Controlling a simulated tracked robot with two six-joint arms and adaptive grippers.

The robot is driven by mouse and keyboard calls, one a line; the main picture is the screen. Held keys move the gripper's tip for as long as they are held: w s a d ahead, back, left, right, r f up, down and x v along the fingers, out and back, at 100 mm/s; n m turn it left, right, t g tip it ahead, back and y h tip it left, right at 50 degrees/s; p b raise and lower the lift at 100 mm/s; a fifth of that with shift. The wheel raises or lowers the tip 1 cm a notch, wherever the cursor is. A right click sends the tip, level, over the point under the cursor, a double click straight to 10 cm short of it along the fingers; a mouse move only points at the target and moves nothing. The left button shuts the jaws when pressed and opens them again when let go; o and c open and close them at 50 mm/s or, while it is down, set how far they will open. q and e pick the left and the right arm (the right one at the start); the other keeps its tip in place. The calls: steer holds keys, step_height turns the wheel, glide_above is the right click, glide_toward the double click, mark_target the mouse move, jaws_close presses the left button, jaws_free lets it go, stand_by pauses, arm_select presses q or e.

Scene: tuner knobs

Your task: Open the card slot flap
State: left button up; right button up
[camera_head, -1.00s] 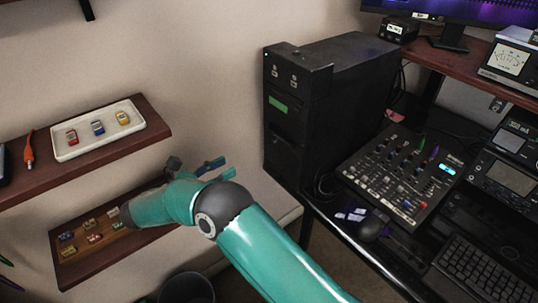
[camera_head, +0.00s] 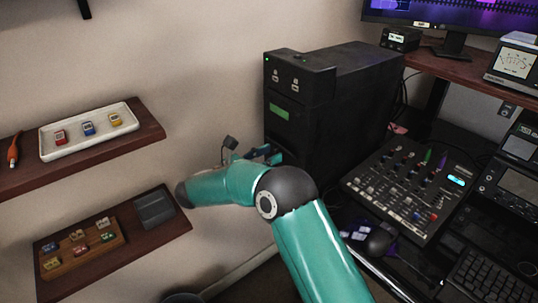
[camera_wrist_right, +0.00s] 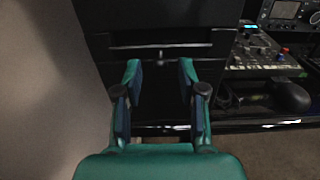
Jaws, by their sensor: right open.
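A black computer tower (camera_head: 325,85) stands right of the wall, its front facing left, with a green label (camera_head: 279,111). The card slot flap seems to be the dark front panel (camera_wrist_right: 160,85) in the right wrist view; it has a thin horizontal seam above and a small knob (camera_wrist_right: 160,56). It looks flush, but the dark surface makes this hard to tell. My right gripper (camera_head: 268,154) is at the lower part of the tower front. In the wrist view its open fingers (camera_wrist_right: 160,70) frame the knob, one on each side, with nothing between them. My left gripper is out of view.
An audio mixer (camera_head: 405,185) and a mouse (camera_head: 381,240) lie on the desk right of the tower. On the left, shelves hold a white tray (camera_head: 60,152) of small cartridges and a wooden rack (camera_head: 110,243) of several more. Bare wall lies between.

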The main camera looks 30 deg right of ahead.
steer(key=shift+d, duration=0.35)
jaws_close()
